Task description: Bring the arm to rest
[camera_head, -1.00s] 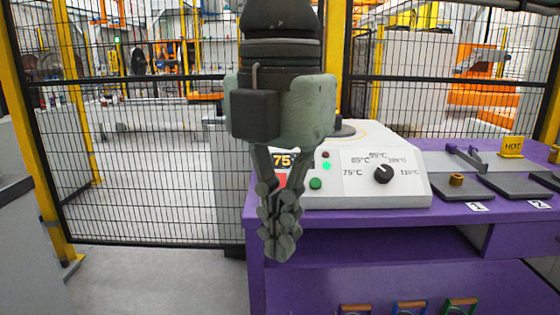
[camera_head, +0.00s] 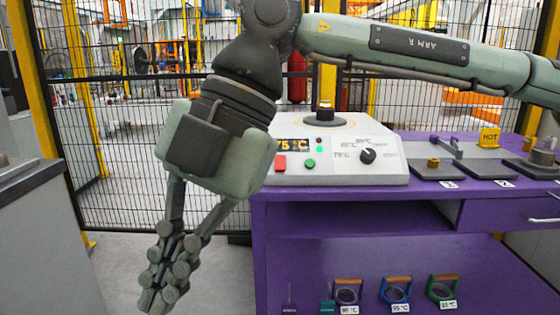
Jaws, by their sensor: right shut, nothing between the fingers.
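My right gripper (camera_head: 152,298) is shut and empty. It hangs in the air at the left of the head view, tilted with its fingers pointing down and to the left. My right arm (camera_head: 420,52), labelled ARM R, reaches in from the right across the top of the view. The gripper is in front of and left of the purple bench (camera_head: 300,215), not touching anything that I can see. My left gripper is not in view.
A heater box (camera_head: 340,168) with a dial and a green light stands on the bench. A brass ring (camera_head: 433,163) sits on a dark plate to its right, near a HOT sign (camera_head: 489,138). A grey cabinet (camera_head: 30,190) stands at left.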

